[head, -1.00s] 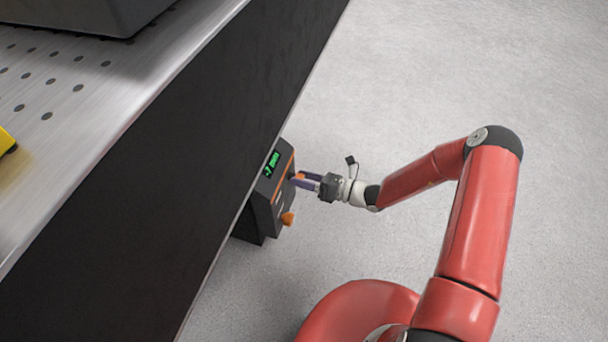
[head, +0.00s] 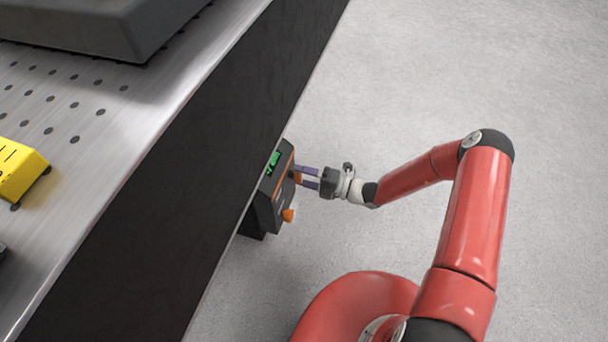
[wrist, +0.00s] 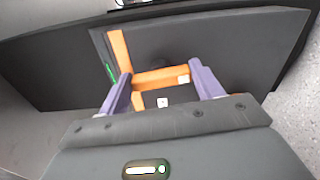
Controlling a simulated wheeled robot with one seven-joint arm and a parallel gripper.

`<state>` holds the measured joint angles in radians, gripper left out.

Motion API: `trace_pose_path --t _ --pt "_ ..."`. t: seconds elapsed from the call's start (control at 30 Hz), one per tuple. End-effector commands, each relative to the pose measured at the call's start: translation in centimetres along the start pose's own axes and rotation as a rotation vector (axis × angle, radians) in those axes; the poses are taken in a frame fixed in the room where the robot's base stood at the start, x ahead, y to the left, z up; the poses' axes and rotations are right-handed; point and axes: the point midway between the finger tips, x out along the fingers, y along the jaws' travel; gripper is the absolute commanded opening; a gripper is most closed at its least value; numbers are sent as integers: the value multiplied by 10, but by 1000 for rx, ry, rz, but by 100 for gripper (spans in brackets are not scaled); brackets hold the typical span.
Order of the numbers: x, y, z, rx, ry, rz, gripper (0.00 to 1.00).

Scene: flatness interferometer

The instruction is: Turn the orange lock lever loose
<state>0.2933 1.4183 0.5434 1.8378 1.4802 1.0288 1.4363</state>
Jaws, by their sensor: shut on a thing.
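The dark control box (head: 265,201) with a green display is at the side of the bench. An orange lever (head: 298,178) on its front face sits between the purple fingers of my gripper (head: 300,176). In the wrist view the orange lever (wrist: 160,78) spans from one finger to the other, and my gripper (wrist: 161,76) is shut on it. A second orange part (head: 288,215), like a knob, sticks out lower on the box, clear of my fingers. The fingers hide the lever's ends.
The metal bench top (head: 105,125) with rows of holes carries a yellow block (head: 20,168) and a large dark grey body (head: 110,25). The bench's black side (head: 150,215) runs along the left. The grey floor (head: 430,70) to the right is clear.

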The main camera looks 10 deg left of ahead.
Motion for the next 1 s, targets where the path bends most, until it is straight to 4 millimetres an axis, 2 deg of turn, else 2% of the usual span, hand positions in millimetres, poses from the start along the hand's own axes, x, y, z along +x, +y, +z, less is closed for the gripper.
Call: trace_pose_path --t 0.23,0.7,0.73,0.87,1.0 --pt "-1 -2 0 62 0 -4 43" --pt "-1 -2 0 74 0 -4 43" --pt "-1 -2 0 74 0 -4 68" --pt "-1 -2 0 74 0 -3 85" --pt "-1 -1 0 73 0 -2 87"
